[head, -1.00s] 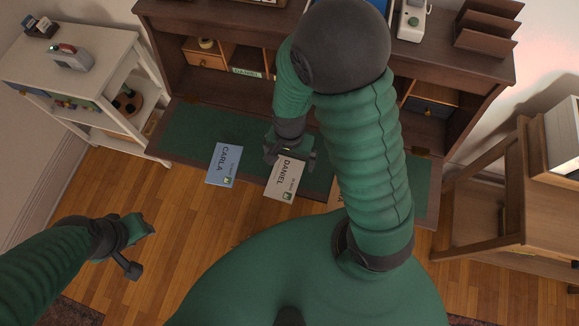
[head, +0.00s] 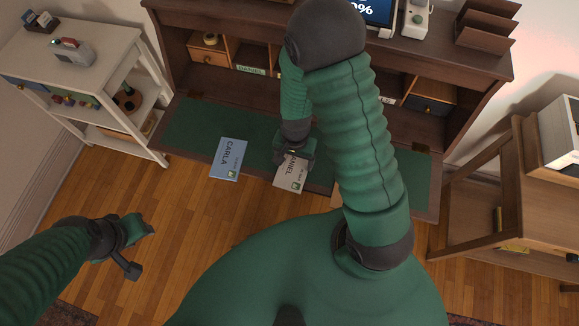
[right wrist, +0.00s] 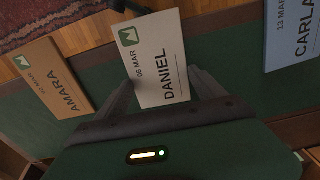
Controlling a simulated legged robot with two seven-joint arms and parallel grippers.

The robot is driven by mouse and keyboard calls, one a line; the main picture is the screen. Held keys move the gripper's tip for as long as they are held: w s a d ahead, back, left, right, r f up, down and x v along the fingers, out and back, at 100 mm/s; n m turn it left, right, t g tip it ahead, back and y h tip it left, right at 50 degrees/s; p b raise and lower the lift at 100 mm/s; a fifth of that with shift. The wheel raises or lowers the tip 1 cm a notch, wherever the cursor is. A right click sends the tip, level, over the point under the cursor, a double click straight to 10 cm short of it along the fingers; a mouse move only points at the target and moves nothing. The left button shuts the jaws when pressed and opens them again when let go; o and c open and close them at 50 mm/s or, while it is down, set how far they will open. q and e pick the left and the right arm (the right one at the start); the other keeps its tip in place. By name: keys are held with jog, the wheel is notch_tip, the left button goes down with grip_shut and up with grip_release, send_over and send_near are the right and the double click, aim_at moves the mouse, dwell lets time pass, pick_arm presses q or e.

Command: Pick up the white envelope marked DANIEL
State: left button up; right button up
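The white envelope marked DANIEL (head: 289,178) lies at the front edge of the desk's green writing surface and juts past it. It also shows in the right wrist view (right wrist: 159,62). My right gripper (head: 284,162) is over its far end and hides part of the name. In the right wrist view my right fingers (right wrist: 164,88) are apart, one on each side of the envelope. Whether they touch it I cannot tell. My left gripper (head: 142,249) is open and empty over the floor at the left.
A blue CARLA envelope (head: 228,160) lies left of the DANIEL one. A tan AMARA envelope (right wrist: 53,77) lies on the other side, mostly hidden by my arm in the head view. A white shelf unit (head: 75,95) stands left, a wooden stand (head: 500,215) right.

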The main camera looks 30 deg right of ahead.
aim_at(289, 163)
jog(key=shift+a+f, duration=0.3)
jog(key=shift+a, duration=0.05)
jog(key=shift+c, duration=1)
jog(key=shift+r+p, duration=0.25)
jog(key=shift+p, duration=0.05)
jog(key=shift+w+r+p, duration=0.3)
jog(key=shift+r+p, duration=0.45)
jog(key=shift+p, duration=0.15)
grip_shut()
jog(key=shift+w+a+r+p, duration=0.1)
jog(key=shift+a+r+p, duration=0.05)
jog(key=shift+r+p, duration=0.35)
jog(key=shift+w+a+r+p, duration=0.1)
jog(key=shift+r+p, duration=0.3)
jog(key=shift+p, duration=0.15)
jog(key=s+a+r+p, duration=0.1)
jog(key=a+p, duration=0.4)
jog(key=a, duration=1)
jog(key=shift+s, duration=0.6)
jog(key=c, duration=0.8)
grip_release()
jog(key=shift+r, duration=0.1)
jog(key=shift+c, duration=0.2)
